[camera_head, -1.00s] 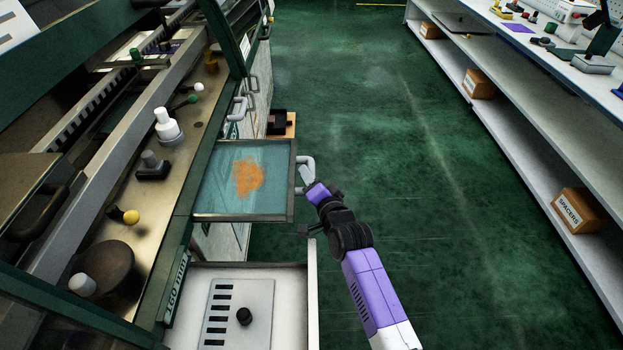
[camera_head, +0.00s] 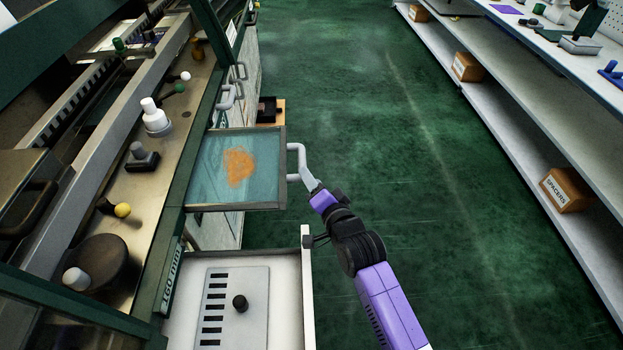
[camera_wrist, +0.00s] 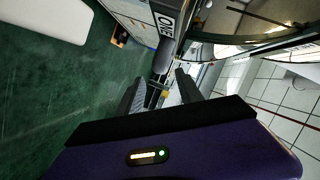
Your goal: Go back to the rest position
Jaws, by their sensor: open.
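My gripper (camera_head: 312,186) is at the outer side of the open glass-panelled door or drawer (camera_head: 286,195), close beside its pale U-shaped handle (camera_head: 303,158). Whether it touches the handle cannot be told. In the wrist view my gripper (camera_wrist: 158,92) has its two dark fingers apart. A grey rounded bar (camera_wrist: 163,56) shows just beyond the fingers; I cannot tell if it lies between them. My purple and black arm reaches in from the lower right.
An open white tray-like drawer (camera_head: 307,290) with a slotted plate (camera_head: 255,325) lies near, left of my arm. The machine bench (camera_head: 140,190) runs along the left. A shelf with a spacers box (camera_head: 566,190) stands right. The green floor (camera_head: 420,180) between is clear.

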